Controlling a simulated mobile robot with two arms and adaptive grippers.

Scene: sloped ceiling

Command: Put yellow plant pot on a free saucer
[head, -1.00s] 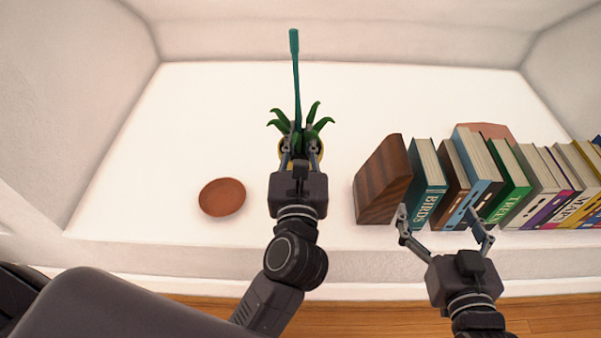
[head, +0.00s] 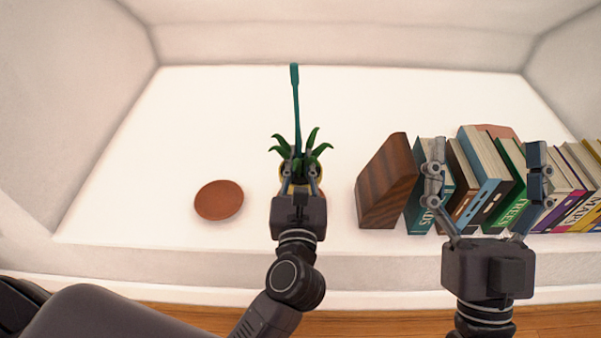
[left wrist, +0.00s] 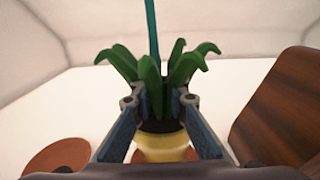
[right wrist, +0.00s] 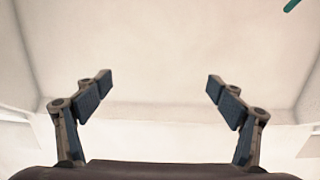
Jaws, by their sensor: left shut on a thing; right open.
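The yellow plant pot (head: 285,185) holds a green leafy plant and is mostly hidden by my left gripper (head: 300,172) in the head view. In the left wrist view, the yellow pot (left wrist: 165,146) stands upright between the fingers, which are shut on it near the rim. A terracotta saucer (left wrist: 190,154) shows on both sides below the pot; whether they touch I cannot tell. Another terracotta saucer (head: 219,200) lies empty to the left. A third saucer (head: 497,131) is partly hidden behind the books. My right gripper (head: 487,185) is open and empty, in front of the books.
A teal stick (head: 296,105) rises from the plant. A dark wooden block (head: 387,182) stands right of the pot, beside a row of leaning books (head: 480,180). The white surface behind the pot and around the left saucer is clear. Its front edge runs near me.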

